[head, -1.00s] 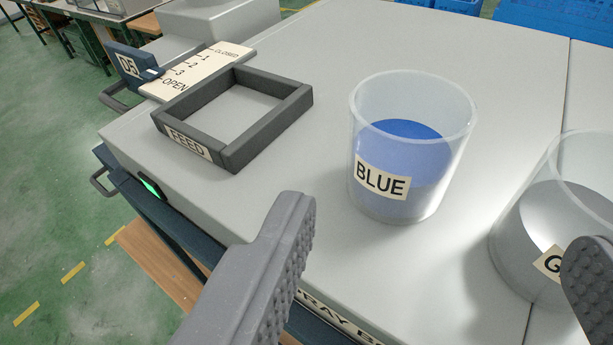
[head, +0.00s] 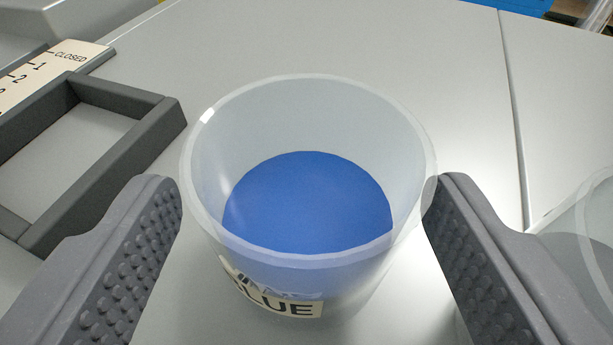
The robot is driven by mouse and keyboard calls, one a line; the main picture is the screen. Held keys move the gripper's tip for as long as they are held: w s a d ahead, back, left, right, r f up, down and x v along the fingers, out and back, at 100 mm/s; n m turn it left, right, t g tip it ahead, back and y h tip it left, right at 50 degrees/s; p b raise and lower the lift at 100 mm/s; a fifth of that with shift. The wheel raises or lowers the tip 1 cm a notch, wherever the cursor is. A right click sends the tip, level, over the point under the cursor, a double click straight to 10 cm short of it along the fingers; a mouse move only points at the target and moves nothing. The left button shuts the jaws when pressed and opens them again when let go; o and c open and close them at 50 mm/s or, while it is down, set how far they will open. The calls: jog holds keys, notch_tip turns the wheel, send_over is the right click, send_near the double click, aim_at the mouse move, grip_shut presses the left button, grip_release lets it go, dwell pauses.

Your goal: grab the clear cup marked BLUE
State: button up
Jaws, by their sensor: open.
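The clear cup marked BLUE (head: 310,110) stands upright on the grey top in the middle of the head view. It holds blue paint (head: 305,205), and its label (head: 275,298) faces me near the bottom. My gripper (head: 308,195) is open, with one studded finger to the left of the cup and the other to the right. The fingertips reach to about the cup's sides in the picture. A narrow gap shows at the left; whether the right finger touches the wall I cannot tell.
A dark square frame (head: 150,130) lies on the top at the left, beside a scale plate (head: 60,65) marked CLOSED. Another clear cup (head: 590,235) is cut off at the right edge, close to my right finger. The grey top (head: 400,50) behind the cup is clear.

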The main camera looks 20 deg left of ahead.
aim_at(307, 140)
jog(key=shift+p+x, duration=0.75)
jog(key=shift+x, duration=1.85)
jog(key=shift+d, duration=0.15)
jog(key=c, duration=0.8)
